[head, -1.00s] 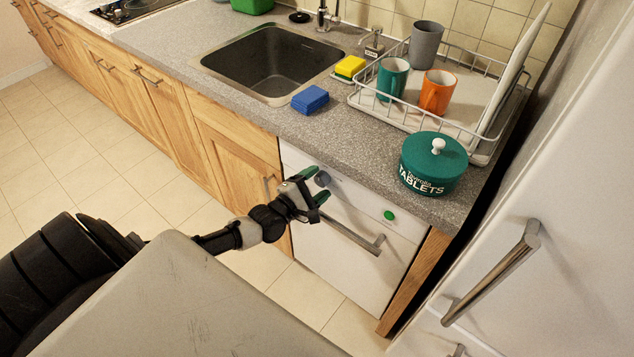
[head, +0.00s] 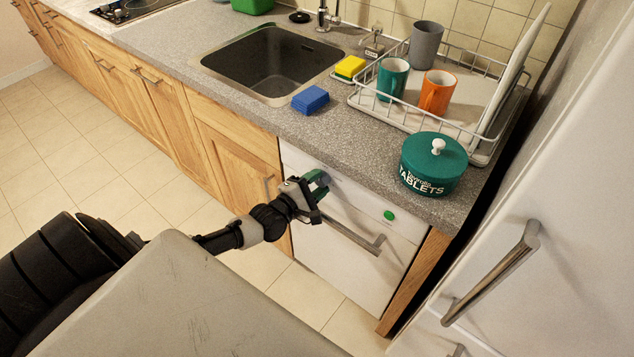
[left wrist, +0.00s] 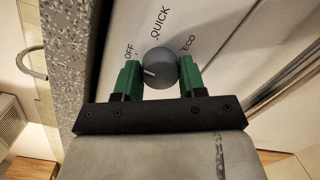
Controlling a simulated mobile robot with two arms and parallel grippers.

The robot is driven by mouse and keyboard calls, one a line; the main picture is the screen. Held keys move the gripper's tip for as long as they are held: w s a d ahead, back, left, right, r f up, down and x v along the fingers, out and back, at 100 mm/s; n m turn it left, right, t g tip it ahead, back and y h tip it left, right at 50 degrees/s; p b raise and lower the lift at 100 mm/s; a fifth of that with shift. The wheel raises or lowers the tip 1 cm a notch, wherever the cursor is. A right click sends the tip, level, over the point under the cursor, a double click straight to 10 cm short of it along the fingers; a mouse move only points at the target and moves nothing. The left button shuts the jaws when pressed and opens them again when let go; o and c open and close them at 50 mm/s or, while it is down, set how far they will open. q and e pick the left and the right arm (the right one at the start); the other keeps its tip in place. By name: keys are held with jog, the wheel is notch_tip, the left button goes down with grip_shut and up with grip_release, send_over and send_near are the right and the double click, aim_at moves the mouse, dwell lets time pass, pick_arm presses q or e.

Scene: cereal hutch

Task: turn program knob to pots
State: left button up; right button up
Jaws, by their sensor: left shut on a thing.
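The program knob (left wrist: 164,62) is a round grey dial with a white pointer mark on the white dishwasher front (head: 345,248). In the left wrist view its mark points left, a little below the OFF label (left wrist: 129,53). The labels QUICK (left wrist: 160,23) and ECO (left wrist: 188,43) also show; I see no POTS label, and part of the panel is hidden by my gripper. My left gripper (head: 318,187) is at the panel's upper left, its green fingers shut on the knob from both sides. In the head view the fingers mostly hide the knob. My right gripper is not in view.
A bar handle (head: 350,238) and a green button (head: 389,215) are on the dishwasher front. The counter above holds a green tablets tub (head: 433,170), a blue sponge (head: 310,100) and a dish rack (head: 375,112). A white fridge door with a handle (head: 495,270) stands at right.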

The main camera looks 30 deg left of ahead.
pick_arm(q)
jog(key=m+p, duration=0.1)
jog(key=m, duration=0.3)
jog(key=shift+m+g, duration=0.3)
jog(key=m+p, duration=0.2)
jog(key=m, duration=0.3)
jog(key=shift+d+y, duration=0.1)
jog(key=shift+y, duration=0.3)
jog(key=m+p, duration=0.1)
jog(key=m, duration=0.3)
jog(key=shift+y+p, duration=0.3)
jog(key=shift+p, duration=0.05)
jog(key=m+y, duration=0.1)
jog(key=m, duration=0.3)
jog(key=shift+p, duration=0.4)
jog(key=m, duration=0.4)
jog(key=shift+f+m+y, duration=0.15)
jog(key=shift+m+y, duration=0.15)
jog(key=m, duration=0.3)
jog(key=m+b, duration=0.1)
jog(key=m, duration=0.3)
jog(key=shift+f+m+y+b, duration=0.1)
jog(key=shift+m+y+b, duration=0.2)
jog(key=shift+b, duration=0.05)
jog(key=shift+m+t+b, duration=0.4)
jog(key=shift+m+b, duration=0.25)
jog(key=shift+m, duration=1.15)
